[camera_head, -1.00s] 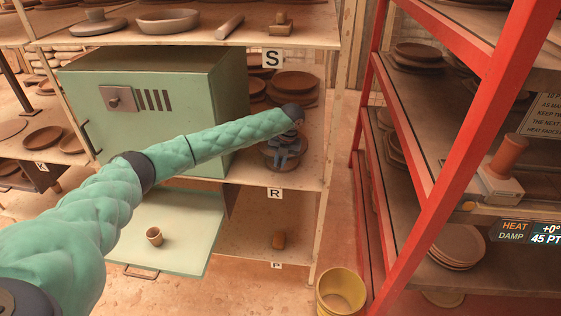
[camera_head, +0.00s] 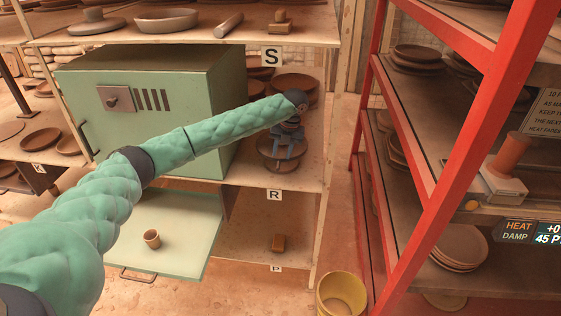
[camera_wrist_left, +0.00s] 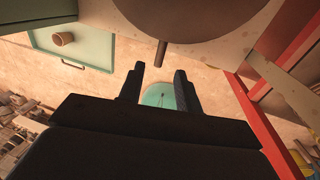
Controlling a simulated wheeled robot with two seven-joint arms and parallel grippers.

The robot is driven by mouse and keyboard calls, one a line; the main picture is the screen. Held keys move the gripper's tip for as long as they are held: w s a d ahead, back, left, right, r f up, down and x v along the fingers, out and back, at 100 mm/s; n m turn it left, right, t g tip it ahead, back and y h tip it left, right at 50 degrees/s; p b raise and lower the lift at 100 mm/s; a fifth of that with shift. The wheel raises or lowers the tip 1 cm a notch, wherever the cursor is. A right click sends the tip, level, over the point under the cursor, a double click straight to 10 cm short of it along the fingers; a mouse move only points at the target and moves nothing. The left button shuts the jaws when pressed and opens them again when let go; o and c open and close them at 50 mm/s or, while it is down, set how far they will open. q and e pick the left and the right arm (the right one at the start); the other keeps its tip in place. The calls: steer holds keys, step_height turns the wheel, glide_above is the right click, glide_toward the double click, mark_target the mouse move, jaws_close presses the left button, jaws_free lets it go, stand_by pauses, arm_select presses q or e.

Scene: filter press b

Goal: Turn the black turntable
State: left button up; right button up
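The turntable (camera_head: 300,154) is a dark brown round disc on the shelf marked R, partly hidden behind my left gripper. In the left wrist view its disc (camera_wrist_left: 195,22) fills the top, and a short dark peg (camera_wrist_left: 161,53) sticks out from its edge. My left gripper (camera_head: 282,152) is over the front part of the disc in the head view. In the left wrist view the gripper (camera_wrist_left: 158,76) has its two fingers spread, with the peg just beyond the tips, roughly in line with the gap. Nothing is between the fingers. My right gripper is not in view.
Brown plates (camera_head: 296,82) sit behind. A red rack (camera_head: 440,150) stands to the right, and a yellow bucket (camera_head: 341,293) is on the floor.

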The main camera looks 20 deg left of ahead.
arm_select(q)
steer(key=shift+d+r+b, duration=0.15)
steer(key=shift+r+b, duration=0.05)
steer(key=shift+r, duration=0.5)
steer(key=shift+d+r+b, duration=0.1)
steer(key=shift+r+b, duration=0.05)
steer(key=shift+r, duration=0.55)
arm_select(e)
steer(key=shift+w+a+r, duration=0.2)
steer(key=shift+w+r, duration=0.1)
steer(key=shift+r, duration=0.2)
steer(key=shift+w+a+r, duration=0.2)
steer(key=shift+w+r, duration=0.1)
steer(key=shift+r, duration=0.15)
